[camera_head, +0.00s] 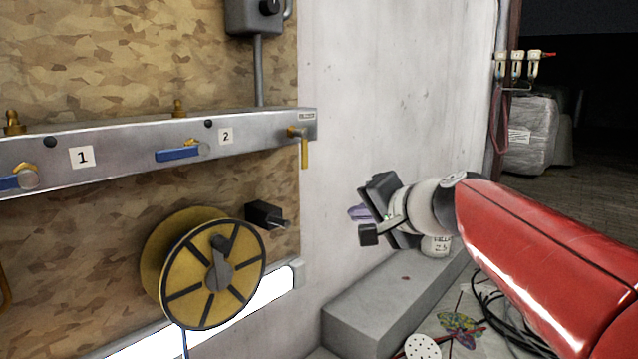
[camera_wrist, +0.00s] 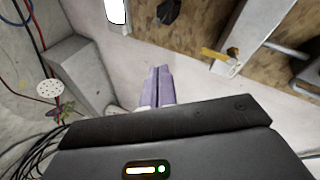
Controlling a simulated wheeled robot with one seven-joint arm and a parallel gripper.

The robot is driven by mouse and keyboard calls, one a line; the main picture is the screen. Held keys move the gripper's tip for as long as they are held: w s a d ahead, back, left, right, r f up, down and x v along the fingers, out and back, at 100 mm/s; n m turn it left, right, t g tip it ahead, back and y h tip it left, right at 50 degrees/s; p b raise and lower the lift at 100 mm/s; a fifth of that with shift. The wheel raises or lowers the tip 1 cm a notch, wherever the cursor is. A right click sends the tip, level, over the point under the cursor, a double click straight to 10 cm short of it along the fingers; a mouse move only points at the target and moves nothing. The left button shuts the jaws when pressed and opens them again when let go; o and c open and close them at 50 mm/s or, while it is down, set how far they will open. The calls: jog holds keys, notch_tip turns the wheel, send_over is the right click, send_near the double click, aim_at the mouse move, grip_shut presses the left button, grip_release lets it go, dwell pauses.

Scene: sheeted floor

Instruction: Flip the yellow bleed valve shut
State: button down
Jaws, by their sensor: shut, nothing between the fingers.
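The yellow bleed valve (camera_head: 304,150) sits at the right end of a grey metal rail (camera_head: 130,135). Its handle hangs straight down below the rail's lower edge. In the wrist view the yellow handle (camera_wrist: 213,54) shows at the upper right, beside the rail's end. My gripper (camera_head: 358,212) is to the right of and below the valve, in front of the pale wall, clear of everything. In the wrist view its purple fingers (camera_wrist: 158,86) are together with nothing between them. A gap separates them from the handle.
Two blue-handled valves (camera_head: 178,154) (camera_head: 17,181) sit on the rail by labels 2 and 1. Below are a yellow reel (camera_head: 172,262) and a protruding black fitting (camera_head: 264,214). A concrete ledge (camera_head: 370,310) runs below my gripper. The wall right of the valve is bare.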

jog(key=w+r+m+t+y+b, duration=0.2)
jog(key=w+r+m, duration=0.3)
jog(key=w, duration=0.8)
jog(key=shift+a+t+b, duration=0.35)
jog(key=shift+a+t, duration=0.1)
jog(key=shift+t, duration=0.45)
jog(key=w+a+p, duration=0.2)
jog(key=w+a, duration=0.3)
jog(key=a, duration=0.3)
jog(key=shift+d+r+m+p, duration=0.1)
jog(key=shift+r+m+p, duration=0.05)
jog(key=shift+m+p, duration=0.35)
jog(key=shift+s+p, duration=0.1)
jog(key=shift+p, duration=0.2)
